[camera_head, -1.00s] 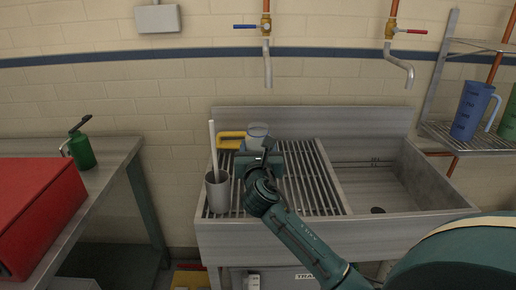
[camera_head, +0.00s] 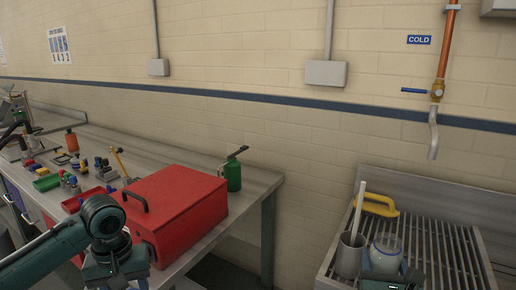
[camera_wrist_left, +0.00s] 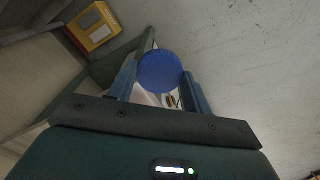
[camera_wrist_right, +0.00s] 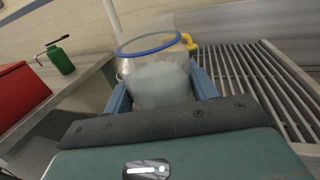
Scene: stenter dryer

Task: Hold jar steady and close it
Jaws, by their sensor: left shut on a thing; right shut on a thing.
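The jar (camera_wrist_right: 160,82) is clear with a blue rim, open at the top, and holds pale contents. It stands about upright between the fingers of my right gripper (camera_head: 386,266), which is shut on it over the slatted drainer. The head view also shows the jar (camera_head: 386,246). A round blue lid (camera_wrist_left: 160,72) is held between the fingers of my left gripper (camera_wrist_left: 160,88), well apart from the jar. In the head view my left arm is at lower left, beside the red box; its fingertips and the lid are hidden there.
The red box (camera_head: 178,212) and a green can (camera_head: 232,176) stand on the bench at left. A grey cup (camera_head: 348,258) with a white rod and a yellow handle (camera_head: 380,204) are close to the jar on the drainer (camera_head: 445,250). A gap separates bench and sink.

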